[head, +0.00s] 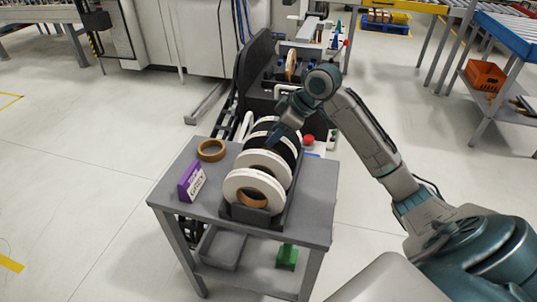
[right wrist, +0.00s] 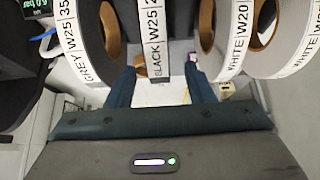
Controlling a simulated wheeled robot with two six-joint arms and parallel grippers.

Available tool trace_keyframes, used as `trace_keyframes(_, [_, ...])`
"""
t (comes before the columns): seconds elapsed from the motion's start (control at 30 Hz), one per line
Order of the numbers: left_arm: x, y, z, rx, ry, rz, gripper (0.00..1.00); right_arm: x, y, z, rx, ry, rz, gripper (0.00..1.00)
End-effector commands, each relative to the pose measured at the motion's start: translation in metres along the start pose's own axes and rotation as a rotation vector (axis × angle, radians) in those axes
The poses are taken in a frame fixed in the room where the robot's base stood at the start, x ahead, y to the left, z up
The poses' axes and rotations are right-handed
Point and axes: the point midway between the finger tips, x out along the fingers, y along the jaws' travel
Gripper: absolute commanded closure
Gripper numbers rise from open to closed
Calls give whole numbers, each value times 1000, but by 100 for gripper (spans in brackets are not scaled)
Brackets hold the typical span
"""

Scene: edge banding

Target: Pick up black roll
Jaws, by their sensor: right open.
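The black roll, labelled BLACK W25, stands upright in the right wrist view (right wrist: 152,42). In the head view the black roll (head: 288,147) sits in a row of rolls behind two white ones and is partly hidden by my right gripper. My right gripper (head: 281,128) is over the row from above. In the right wrist view the open fingers (right wrist: 160,88) are on either side of the black roll's labelled edge, with gaps visible to both sides. My left gripper is in neither view.
A grey roll (right wrist: 84,30) is left of the black roll in the wrist view, and a white roll (right wrist: 231,38) is right of it. The grey table (head: 317,205) also carries a brown tape roll (head: 211,150) and a purple box (head: 191,181). A machine stands behind.

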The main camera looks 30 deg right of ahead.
Motion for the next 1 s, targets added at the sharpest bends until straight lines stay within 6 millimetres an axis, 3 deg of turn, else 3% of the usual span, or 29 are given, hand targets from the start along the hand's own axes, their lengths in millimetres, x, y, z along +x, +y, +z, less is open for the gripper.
trace_keyframes(0.23, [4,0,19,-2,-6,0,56,34,0,-1,3,1,-3,52])
trace_keyframes(0.53, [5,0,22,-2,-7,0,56,40,0,0,0,0,0,52])
trace_keyframes(0.57, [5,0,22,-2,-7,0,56,40,0,0,0,0,0,54])
trace_keyframes(0.8, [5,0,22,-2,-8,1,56,40,1,0,0,0,0,100])
trace_keyframes(1.0, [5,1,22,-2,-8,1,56,39,1,-1,0,1,1,100])
